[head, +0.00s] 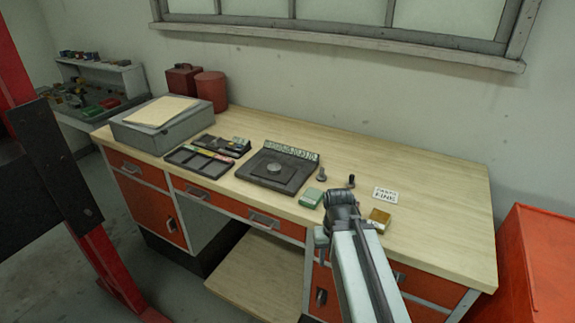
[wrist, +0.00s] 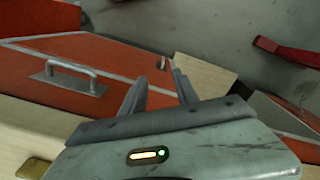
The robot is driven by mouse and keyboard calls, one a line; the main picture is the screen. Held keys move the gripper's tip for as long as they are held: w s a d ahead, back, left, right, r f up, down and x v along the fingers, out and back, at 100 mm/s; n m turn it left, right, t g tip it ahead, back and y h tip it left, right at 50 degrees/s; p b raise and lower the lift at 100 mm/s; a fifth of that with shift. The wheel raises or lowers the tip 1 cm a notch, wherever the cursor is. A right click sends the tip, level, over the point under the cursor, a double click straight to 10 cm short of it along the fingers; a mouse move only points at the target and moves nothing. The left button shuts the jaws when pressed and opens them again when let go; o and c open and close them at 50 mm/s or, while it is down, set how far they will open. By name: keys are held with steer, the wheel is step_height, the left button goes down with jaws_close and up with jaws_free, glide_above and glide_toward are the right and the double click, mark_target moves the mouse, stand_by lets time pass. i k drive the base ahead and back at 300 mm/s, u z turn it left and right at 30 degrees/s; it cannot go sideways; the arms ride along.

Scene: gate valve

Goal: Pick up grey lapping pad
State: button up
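No pad that I can surely call the grey lapping pad stands out. A round grey disc (head: 274,168) lies on a dark square plate (head: 252,178) on the bench; I cannot tell whether it is a pad. A small green block (head: 311,198) sits left of my arm's end, and a yellow-brown block (head: 380,215) sits right of it. My arm's end is at the bench's front edge and hides some of the top. In the wrist view my gripper (wrist: 158,84) has its two fingers apart with nothing between them, facing an orange drawer front.
The wooden bench top (head: 430,190) has free room at the right and back. A compartment tray (head: 198,160), a grey box (head: 165,128) and red tins (head: 211,88) stand left. A small "FINE" card (head: 385,194) lies near two small dark upright pieces. An orange cabinet (head: 540,265) is at right.

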mark_target(321, 177)
steer(key=u, duration=0.55)
steer(key=i, duration=0.95)
steer(key=u, duration=0.75)
steer(key=k, duration=0.75)
steer(key=u, duration=0.15)
steer(key=i, duration=0.9)
steer(key=z, duration=0.1)
